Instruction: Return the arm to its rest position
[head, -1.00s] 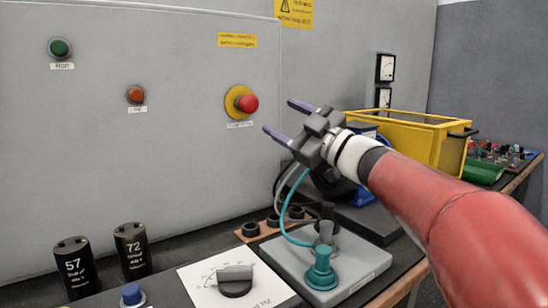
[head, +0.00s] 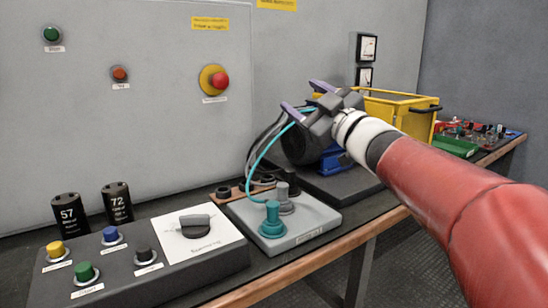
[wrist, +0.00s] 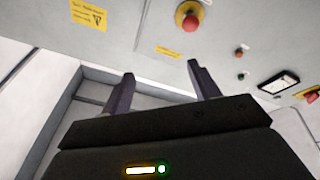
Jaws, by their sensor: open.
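My gripper (head: 306,97) is at the end of my red and white arm in the head view, raised above the bench. Its two purple-grey fingers are apart with nothing between them. In the wrist view the open fingers (wrist: 162,85) point toward the grey cabinet wall, and the gap between them is empty. A red emergency button (head: 221,81) on a yellow ring lies to the left of the gripper in the head view. It also shows above the fingers in the wrist view (wrist: 190,21). The gripper is apart from it.
The bench holds a control box (head: 110,285) with coloured buttons and a dial, two black capacitors (head: 117,204), and a grey plate (head: 310,218) with teal and grey plugs and cables. A blue motor (head: 335,160), a yellow box (head: 405,112) and a green tray (head: 456,147) stand farther right.

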